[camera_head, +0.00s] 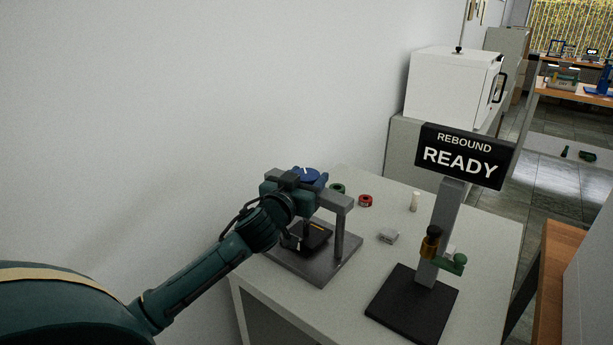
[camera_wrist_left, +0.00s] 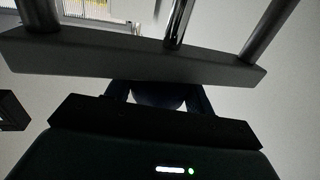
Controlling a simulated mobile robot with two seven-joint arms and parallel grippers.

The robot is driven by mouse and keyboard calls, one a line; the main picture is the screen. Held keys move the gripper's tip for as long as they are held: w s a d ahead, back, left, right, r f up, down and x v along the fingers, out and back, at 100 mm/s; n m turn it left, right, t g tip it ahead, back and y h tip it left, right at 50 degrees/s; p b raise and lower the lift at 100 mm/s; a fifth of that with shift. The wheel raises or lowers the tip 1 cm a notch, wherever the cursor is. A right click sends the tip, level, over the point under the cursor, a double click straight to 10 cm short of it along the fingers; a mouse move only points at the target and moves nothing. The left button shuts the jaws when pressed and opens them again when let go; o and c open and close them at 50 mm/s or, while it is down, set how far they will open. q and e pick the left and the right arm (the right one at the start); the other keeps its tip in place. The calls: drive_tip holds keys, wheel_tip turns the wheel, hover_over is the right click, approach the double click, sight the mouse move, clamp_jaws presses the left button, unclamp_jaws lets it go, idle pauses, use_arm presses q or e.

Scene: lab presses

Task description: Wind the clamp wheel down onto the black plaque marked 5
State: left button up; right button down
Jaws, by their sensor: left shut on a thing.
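The clamp press (camera_head: 343,235) stands on the white table, with a grey base, posts and crossbar. Its blue clamp wheel (camera_head: 308,173) sits above the crossbar. My left gripper (camera_head: 296,182) is at the wheel and shut on it, covering part of it. The wrist view shows the dark wheel (camera_wrist_left: 158,101) between the fingers, close to the crossbar (camera_wrist_left: 140,59), with the screw (camera_wrist_left: 177,22) beyond. A black plaque (camera_head: 318,238) lies on the press base under the screw; its number is not readable. I cannot tell whether the screw foot touches it. My right gripper is not in view.
A rebound stand (camera_head: 448,205) with a sign reading REBOUND READY is at the right. A red ring (camera_head: 365,200), a green ring (camera_head: 337,188), a small grey block (camera_head: 388,237) and a pale cylinder (camera_head: 414,201) lie on the table (camera_head: 400,270). The wall is close behind the press.

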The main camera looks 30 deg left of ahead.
use_arm(q)
drive_tip(key=o, duration=1)
drive_tip(key=shift+c, duration=0.2)
drive_tip(key=shift+s, duration=0.15)
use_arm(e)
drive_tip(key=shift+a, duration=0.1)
use_arm(q)
drive_tip(key=s+d+b, duration=0.1)
drive_tip(key=s, duration=1.1)
drive_tip(key=shift+s+d+b, duration=0.35)
drive_tip(key=shift+s+b, duration=0.05)
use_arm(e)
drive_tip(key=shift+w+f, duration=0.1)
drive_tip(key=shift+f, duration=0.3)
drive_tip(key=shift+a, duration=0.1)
